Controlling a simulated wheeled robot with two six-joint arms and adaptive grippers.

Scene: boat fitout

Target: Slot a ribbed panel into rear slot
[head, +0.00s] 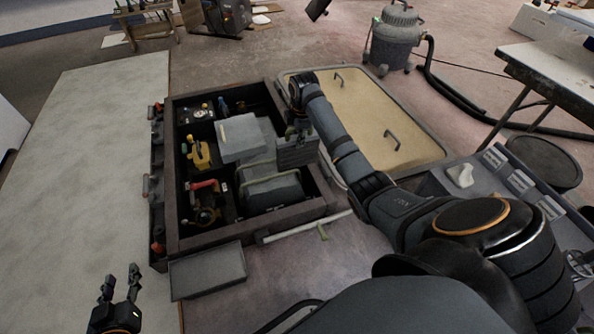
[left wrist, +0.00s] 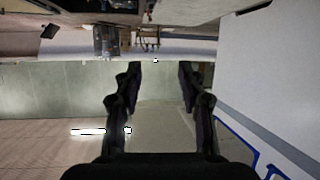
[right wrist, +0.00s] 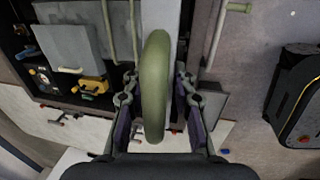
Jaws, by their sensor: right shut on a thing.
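My right gripper (head: 299,130) is above the right side of a dark compartmented frame (head: 172,170). In the right wrist view it (right wrist: 156,100) is shut on an upright olive-green handle (right wrist: 155,75). In the head view a grey ribbed panel (head: 297,153) hangs directly below this gripper, at the frame's right side. Its lower edge and the slot are hidden, so I cannot tell whether it sits in a slot. My left gripper (head: 121,285) is open and empty over the floor at the lower left; its spread fingers show in the left wrist view (left wrist: 158,100).
A grey panel (head: 239,136) lies over the frame's middle, near a yellow fitting (head: 199,155) and a red-handled fitting (head: 204,185). A dark-rimmed panel (head: 272,191) is at the front right. Another panel (head: 207,270) lies before the frame. A tan hatch (head: 385,125) is to the right.

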